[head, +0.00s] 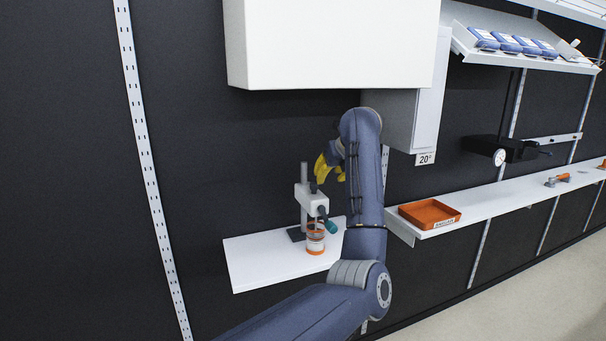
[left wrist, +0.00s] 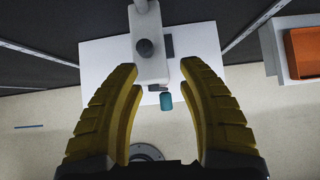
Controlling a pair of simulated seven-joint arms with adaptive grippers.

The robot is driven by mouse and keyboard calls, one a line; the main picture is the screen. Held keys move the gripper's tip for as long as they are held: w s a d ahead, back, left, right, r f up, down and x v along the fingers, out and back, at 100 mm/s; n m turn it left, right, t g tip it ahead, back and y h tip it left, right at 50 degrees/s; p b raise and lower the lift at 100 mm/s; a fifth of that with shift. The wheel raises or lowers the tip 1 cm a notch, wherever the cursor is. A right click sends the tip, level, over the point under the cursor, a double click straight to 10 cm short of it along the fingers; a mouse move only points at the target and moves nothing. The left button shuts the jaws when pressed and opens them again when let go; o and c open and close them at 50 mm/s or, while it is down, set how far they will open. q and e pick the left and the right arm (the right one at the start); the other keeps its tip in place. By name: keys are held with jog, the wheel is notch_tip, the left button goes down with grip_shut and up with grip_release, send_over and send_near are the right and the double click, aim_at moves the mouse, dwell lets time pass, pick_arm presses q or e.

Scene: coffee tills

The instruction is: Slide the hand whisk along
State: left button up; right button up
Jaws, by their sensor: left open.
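A grey-white device on an upright post (head: 307,203) stands on a white shelf (head: 262,262), with a black knob and a teal grip (head: 331,227). It is the nearest match I see for the hand whisk; I cannot make out a separate whisk. A jar with orange bands (head: 315,238) stands below its head. My left gripper (head: 327,169), with yellow fingers, is above and beside the device's head, partly hidden by my arm. In the left wrist view the open fingers (left wrist: 158,72) lie either side of the device's head (left wrist: 151,66), with nothing held. The teal grip (left wrist: 166,101) shows between them.
A white cabinet (head: 330,42) hangs above the device. An orange tray (head: 429,213) sits on a longer white shelf (head: 500,198) to the right. A black arm-like fixture (head: 508,149) is mounted on the wall above that shelf. Dark wall is clear at left.

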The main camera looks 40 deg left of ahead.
aim_at(315, 184)
pick_arm(q)
jog(key=shift+s+a+r+n, duration=0.15)
jog(key=shift+s+a, duration=0.15)
jog(key=shift+a, duration=0.25)
jog(key=shift+s+a+n, duration=0.15)
jog(key=shift+s+a, duration=0.1)
jog(key=shift+a, duration=0.5)
jog(key=x, duration=0.7)
jog(key=shift+a+f, duration=0.1)
jog(key=shift+f, duration=0.35)
grip_shut()
